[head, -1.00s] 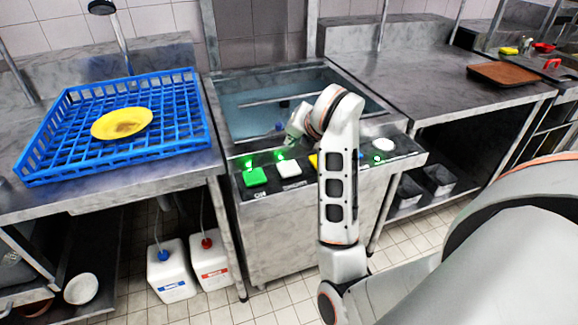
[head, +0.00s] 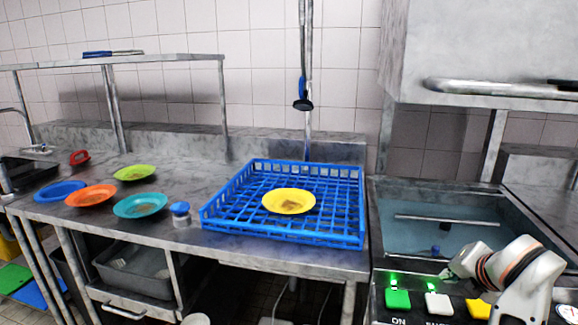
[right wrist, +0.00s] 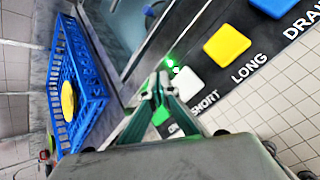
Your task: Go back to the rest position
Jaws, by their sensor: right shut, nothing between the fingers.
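My right gripper (head: 449,273) shows at the lower right of the head view. It is shut and empty, above the back edge of the button panel close to the white SHORT button (head: 439,306). In the right wrist view its closed fingertips (right wrist: 158,84) appear beside that white button (right wrist: 188,83), with a green light lit near it. I cannot tell whether they touch anything. The green ON button (head: 397,299) and yellow LONG button (head: 478,308) lie on either side. My left gripper is not in view.
A blue rack (head: 340,237) holding a yellow plate (head: 289,201) stands left of the water basin (head: 400,205). Several coloured plates lie farther left on the counter. A metal hood (head: 470,45) with a bar handle (head: 500,88) hangs above the basin.

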